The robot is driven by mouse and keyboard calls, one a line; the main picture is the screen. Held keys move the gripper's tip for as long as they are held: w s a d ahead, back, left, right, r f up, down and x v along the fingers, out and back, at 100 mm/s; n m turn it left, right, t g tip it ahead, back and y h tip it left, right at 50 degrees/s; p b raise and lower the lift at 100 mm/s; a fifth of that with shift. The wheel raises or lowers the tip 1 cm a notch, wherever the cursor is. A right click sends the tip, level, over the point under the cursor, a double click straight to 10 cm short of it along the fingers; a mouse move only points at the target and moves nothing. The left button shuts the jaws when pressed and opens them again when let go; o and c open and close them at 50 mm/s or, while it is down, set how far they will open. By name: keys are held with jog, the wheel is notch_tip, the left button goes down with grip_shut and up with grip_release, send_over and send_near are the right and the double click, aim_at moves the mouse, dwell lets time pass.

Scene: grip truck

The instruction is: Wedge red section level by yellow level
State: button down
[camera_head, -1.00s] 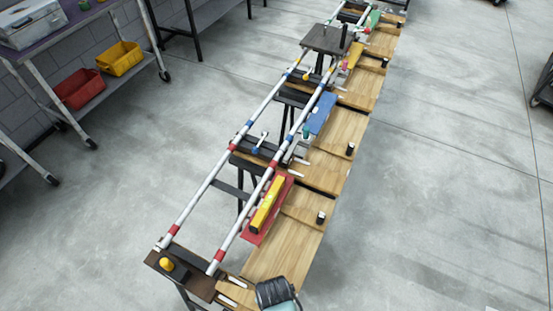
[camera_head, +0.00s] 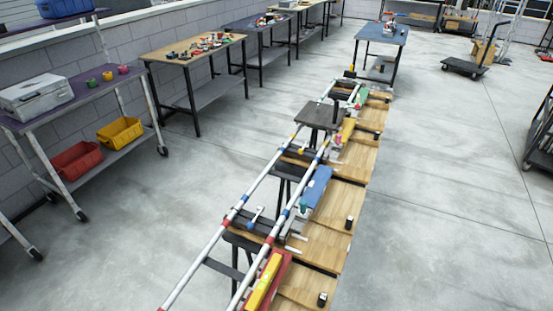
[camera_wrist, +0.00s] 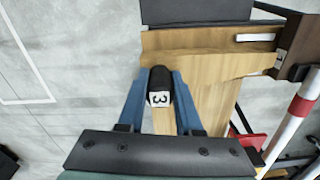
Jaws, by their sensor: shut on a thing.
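In the head view, the yellow level (camera_head: 264,283) lies along the red section's plate (camera_head: 283,268) at the bottom, beside the two white rails. Its bubble is too small to read. In the wrist view, my gripper (camera_wrist: 160,82) has its blue fingers shut on the black end of a wooden wedge (camera_wrist: 161,122), with a white label reading 3. The wedge lies along a broader wooden board (camera_wrist: 208,105). A red edge (camera_wrist: 246,140) shows at the right, likely the red plate. My gripper is out of the head view.
Further wooden boards with black-ended wedges (camera_head: 349,222) continue up the track, past a blue section (camera_head: 316,189). A white rail (camera_wrist: 299,110) with a red band runs close at the right of the wrist view.

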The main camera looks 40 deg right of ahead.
jog(key=shift+f+b, duration=0.95)
jog(key=shift+f, duration=0.1)
jog(key=shift+w+a+b, duration=0.95)
jog(key=shift+w+b, duration=0.25)
jog(key=shift+w, duration=1.4)
jog(key=shift+w+a+b, duration=0.9)
jog(key=shift+w+b, duration=0.3)
jog(key=shift+w, duration=1.4)
jog(key=shift+w+a+b, duration=0.95)
jog(key=shift+w+b, duration=0.25)
jog(key=shift+w, duration=1.4)
jog(key=c, duration=0.5)
grip_release()
jog(key=shift+w, duration=0.1)
jog(key=shift+r, duration=0.1)
